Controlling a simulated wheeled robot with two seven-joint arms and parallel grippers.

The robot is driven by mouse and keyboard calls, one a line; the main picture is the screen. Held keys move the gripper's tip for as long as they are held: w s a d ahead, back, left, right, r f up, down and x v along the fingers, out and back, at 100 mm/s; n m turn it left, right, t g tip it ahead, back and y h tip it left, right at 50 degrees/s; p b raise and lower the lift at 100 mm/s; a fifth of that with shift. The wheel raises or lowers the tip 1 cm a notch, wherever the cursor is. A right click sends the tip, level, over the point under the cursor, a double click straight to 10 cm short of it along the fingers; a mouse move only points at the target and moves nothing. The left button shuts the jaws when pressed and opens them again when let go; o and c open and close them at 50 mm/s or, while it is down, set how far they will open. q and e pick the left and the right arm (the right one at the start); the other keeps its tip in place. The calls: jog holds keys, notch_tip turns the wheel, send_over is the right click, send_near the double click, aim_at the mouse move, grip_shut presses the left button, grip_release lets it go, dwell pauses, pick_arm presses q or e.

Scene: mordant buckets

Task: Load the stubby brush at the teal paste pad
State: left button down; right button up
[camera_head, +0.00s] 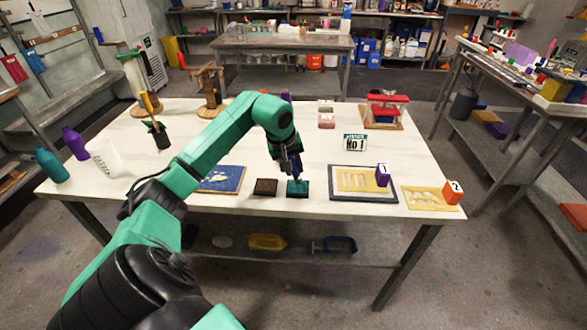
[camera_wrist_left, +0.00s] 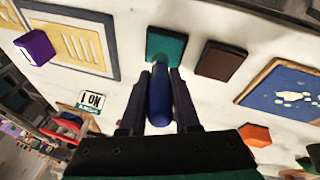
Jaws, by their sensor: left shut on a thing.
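My left gripper (camera_head: 295,171) is shut on the stubby brush and points down at the teal paste pad. The brush (camera_wrist_left: 159,98) has a thick, rounded blue handle, held between the two dark fingers in the left wrist view. The teal paste pad (camera_head: 298,189) is a dark square block with a teal top near the table's front edge. It also shows in the left wrist view (camera_wrist_left: 172,43), just beyond the brush's far end. The bristles are hidden, and I cannot tell whether they touch the pad. My right gripper is not in view.
A brown pad (camera_head: 265,187) sits left of the teal one. A blue stencil board (camera_head: 222,180) lies farther left, and a framed yellow stencil (camera_head: 357,181) with a purple block (camera_head: 383,175) lies right. A No 1 card (camera_head: 355,142) stands behind.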

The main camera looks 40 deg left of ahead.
pick_arm(q)
jog(key=shift+r+p, duration=1.7)
jog(key=shift+r, duration=1)
